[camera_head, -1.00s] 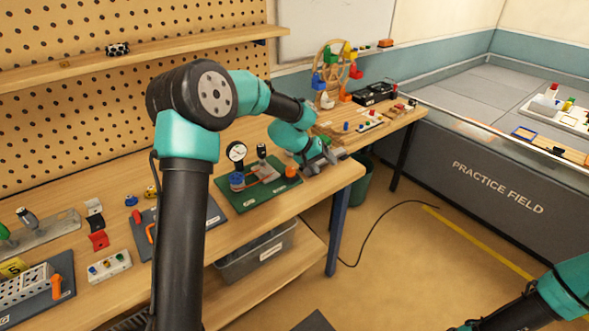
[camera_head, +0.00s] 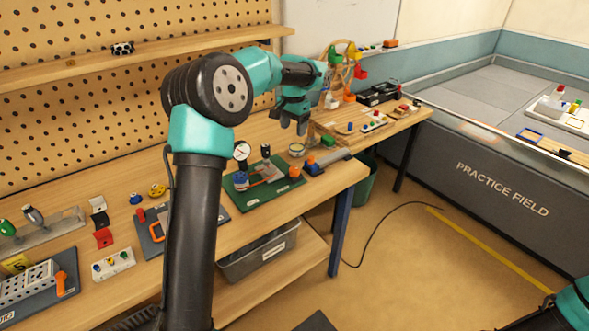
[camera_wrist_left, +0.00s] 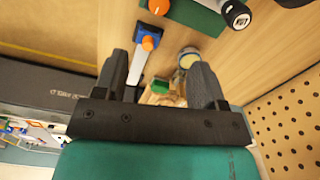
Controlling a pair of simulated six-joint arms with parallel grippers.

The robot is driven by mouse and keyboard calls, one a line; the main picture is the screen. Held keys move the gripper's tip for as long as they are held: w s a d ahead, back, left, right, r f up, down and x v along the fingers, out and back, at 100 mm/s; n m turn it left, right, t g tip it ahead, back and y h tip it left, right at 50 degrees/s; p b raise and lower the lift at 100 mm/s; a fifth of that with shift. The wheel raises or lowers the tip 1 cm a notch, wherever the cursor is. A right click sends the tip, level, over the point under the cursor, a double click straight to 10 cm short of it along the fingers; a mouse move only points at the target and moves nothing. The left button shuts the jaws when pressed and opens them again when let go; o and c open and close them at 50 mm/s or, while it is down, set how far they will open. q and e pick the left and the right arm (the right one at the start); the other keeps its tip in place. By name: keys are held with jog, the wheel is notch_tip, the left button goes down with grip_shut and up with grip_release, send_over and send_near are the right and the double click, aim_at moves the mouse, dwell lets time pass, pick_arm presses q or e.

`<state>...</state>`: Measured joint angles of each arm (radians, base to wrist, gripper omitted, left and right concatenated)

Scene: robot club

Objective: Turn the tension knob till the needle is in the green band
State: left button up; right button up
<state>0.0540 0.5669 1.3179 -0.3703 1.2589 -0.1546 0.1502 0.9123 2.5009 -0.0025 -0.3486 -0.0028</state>
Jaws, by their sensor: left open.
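A green board (camera_head: 262,193) on the bench carries a round white-faced gauge (camera_head: 241,152). Its needle and green band are too small to read. An orange knob (camera_head: 295,170) sits at the board's right end; I cannot tell for certain that it is the tension knob. The orange knob also shows at the top of the left wrist view (camera_wrist_left: 159,6), beyond my fingers. My left gripper (camera_head: 293,128) is open and empty, raised above the bench behind and right of the board. Its two fingers (camera_wrist_left: 160,65) are spread apart in the left wrist view. My right gripper is out of view.
A blue block with an orange top (camera_head: 312,163) and a round tin (camera_head: 296,149) stand close to the board's right end. A black-topped post (camera_head: 266,151) rises from the board. A pegboard (camera_head: 90,110) backs the bench. Several small parts lie at the left.

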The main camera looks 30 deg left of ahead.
aim_at(294, 170)
pick_arm(q)
notch_tip(294, 170, down, 18)
jog(key=shift+r, duration=0.25)
dwell(0.6)
jog(key=c, duration=0.9)
jog(key=shift+c, duration=0.2)
